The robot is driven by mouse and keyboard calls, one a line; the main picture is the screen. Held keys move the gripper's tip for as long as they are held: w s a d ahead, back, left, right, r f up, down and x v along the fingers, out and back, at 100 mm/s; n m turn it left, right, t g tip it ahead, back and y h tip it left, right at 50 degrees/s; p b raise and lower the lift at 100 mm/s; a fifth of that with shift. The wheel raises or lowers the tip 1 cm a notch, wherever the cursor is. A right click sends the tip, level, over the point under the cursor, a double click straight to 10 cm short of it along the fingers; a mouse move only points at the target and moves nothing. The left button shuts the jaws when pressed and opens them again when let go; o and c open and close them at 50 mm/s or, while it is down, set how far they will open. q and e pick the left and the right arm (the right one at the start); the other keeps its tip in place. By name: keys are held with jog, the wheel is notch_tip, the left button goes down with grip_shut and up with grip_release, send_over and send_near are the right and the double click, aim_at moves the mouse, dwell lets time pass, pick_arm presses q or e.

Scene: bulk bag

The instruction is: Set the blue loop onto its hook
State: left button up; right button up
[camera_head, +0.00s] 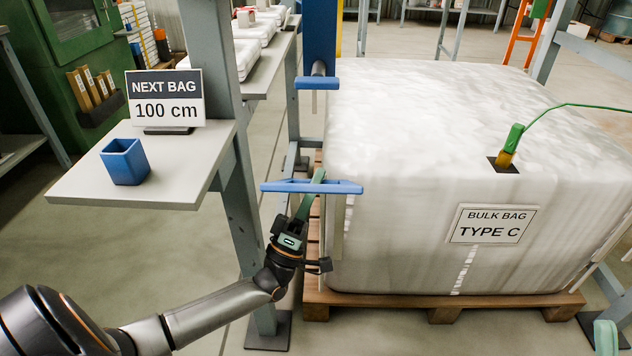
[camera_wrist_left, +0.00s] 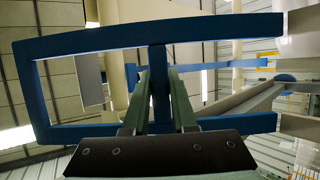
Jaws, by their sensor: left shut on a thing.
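The blue loop (camera_head: 340,188) is a flat blue frame at the bag's near left corner, beside the grey post; a pale strap hangs below its right end. My left gripper (camera_head: 312,190) reaches it from below and is shut on it. In the left wrist view the loop (camera_wrist_left: 40,92) spans the picture, its cross bar between the green fingers (camera_wrist_left: 160,85). A grey bar with a blue end (camera_wrist_left: 285,78) shows behind the loop, apart from it; it may be the hook. A pale green piece (camera_head: 605,338), perhaps my right gripper, shows at the lower right edge.
The white bulk bag (camera_head: 400,200) stands on a wooden pallet (camera_head: 400,300). A second blue loop (camera_head: 317,82) is at its far left corner. A grey post (camera_head: 243,190) and a shelf (camera_head: 80,190) with a blue cup (camera_head: 124,162) and sign (camera_head: 165,98) stand left.

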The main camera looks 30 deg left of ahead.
pick_arm(q)
grip_shut()
dwell(0.8)
